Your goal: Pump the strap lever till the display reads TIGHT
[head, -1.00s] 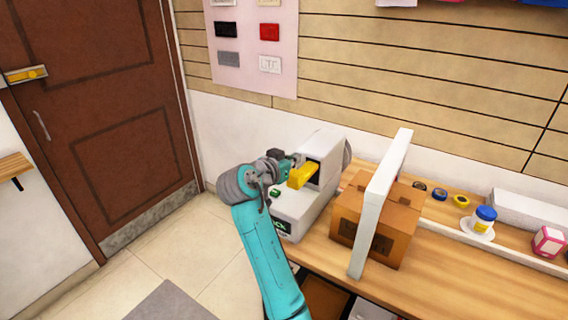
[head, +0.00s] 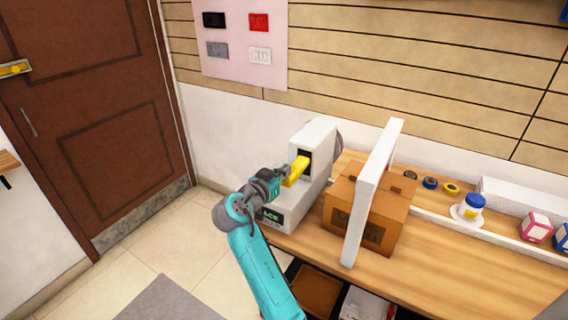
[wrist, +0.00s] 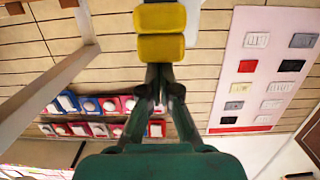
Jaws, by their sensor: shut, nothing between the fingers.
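The strap machine (head: 317,138) is a white housing on the left end of the wooden bench. Its yellow lever (head: 297,171) sticks out of a dark slot and slants down toward my gripper. The lever's yellow pads (wrist: 160,32) fill the top middle of the wrist view. My gripper (head: 283,178) is shut and empty, right at the lever's outer end. In the wrist view its fingertips (wrist: 160,72) are together just below the pads; I cannot tell whether they touch. The dark display (head: 271,216) shows pale green letters, partly hidden by my arm, so I cannot read the full word.
A cardboard box (head: 385,232) and an upright white panel (head: 370,195) stand just right of the machine. Tape rolls (head: 430,183) and a blue-lidded jar (head: 470,208) sit further right. A brown door (head: 85,110) is at left. Floor left of the bench is clear.

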